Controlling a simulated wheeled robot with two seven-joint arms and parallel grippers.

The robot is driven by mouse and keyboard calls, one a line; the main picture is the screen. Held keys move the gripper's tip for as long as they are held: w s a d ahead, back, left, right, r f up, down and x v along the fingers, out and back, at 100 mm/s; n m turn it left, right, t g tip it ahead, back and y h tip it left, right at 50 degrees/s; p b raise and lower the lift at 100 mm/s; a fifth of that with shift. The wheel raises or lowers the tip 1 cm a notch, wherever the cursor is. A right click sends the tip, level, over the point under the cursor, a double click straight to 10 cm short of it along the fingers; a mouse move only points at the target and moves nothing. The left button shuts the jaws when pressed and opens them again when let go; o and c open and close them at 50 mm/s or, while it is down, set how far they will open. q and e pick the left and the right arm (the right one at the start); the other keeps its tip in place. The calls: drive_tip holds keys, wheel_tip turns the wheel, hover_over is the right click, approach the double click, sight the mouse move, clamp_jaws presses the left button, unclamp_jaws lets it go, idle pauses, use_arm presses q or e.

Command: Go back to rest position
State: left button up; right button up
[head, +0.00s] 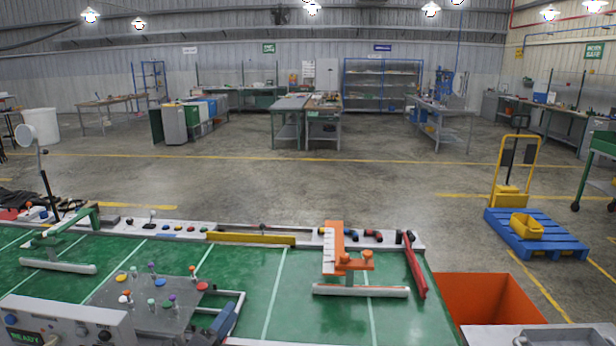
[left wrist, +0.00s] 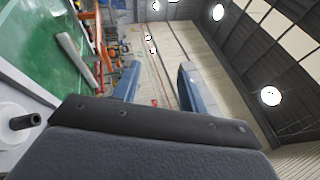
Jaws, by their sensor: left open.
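My left gripper (left wrist: 158,78) shows in the left wrist view as two blue fingers set well apart, with nothing between them. The wrist is tilted, so the hall's wall and ceiling lamps lie beyond the fingers and the green table top is at the upper left. In the head view a small blue part shows at the lower edge, beside the metal plate; I cannot tell whether it is a finger of mine. My right gripper is in neither view. No hanging hose can be made out clearly.
A green table top (head: 255,262) fills the front. It carries a plate with coloured pegs (head: 150,298), an orange fixture (head: 334,248), white bars and a READY box (head: 70,325). An orange bin (head: 490,300) is at the right. A blue pallet (head: 550,245) stands beyond.

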use_arm(q)
drive_tip(key=s+a+f+n+g+y, duration=0.3)
drive_tip(key=s+f+n+y, duration=0.35)
drive_tip(key=n, duration=0.25)
drive_tip(key=s+a+f+n+g+y, duration=0.3)
drive_tip(key=s+a+f+n+y, duration=0.15)
drive_tip(key=f+n, duration=0.45)
drive_tip(key=s+d+f+n+g, duration=0.2)
drive_tip(key=s+f+g, duration=0.1)
drive_tip(key=s, duration=0.4)
drive_tip(key=s+d+f+n+g+h, duration=0.1)
drive_tip(key=s+f+n+g, duration=0.1)
drive_tip(key=s+g, duration=0.35)
drive_tip(key=s+d+f+n+g, duration=0.1)
drive_tip(key=s+d+f+n, duration=0.15)
drive_tip(key=s, duration=0.65)
drive_tip(key=s+d+f+g, duration=0.1)
drive_tip(key=d+f, duration=0.1)
drive_tip(key=f, duration=1.3)
drive_tip(key=s+d+f+g+h, duration=0.1)
drive_tip(key=d+f, duration=0.1)
drive_tip(key=f, duration=1.3)
drive_tip(key=shift+s+f, duration=0.1)
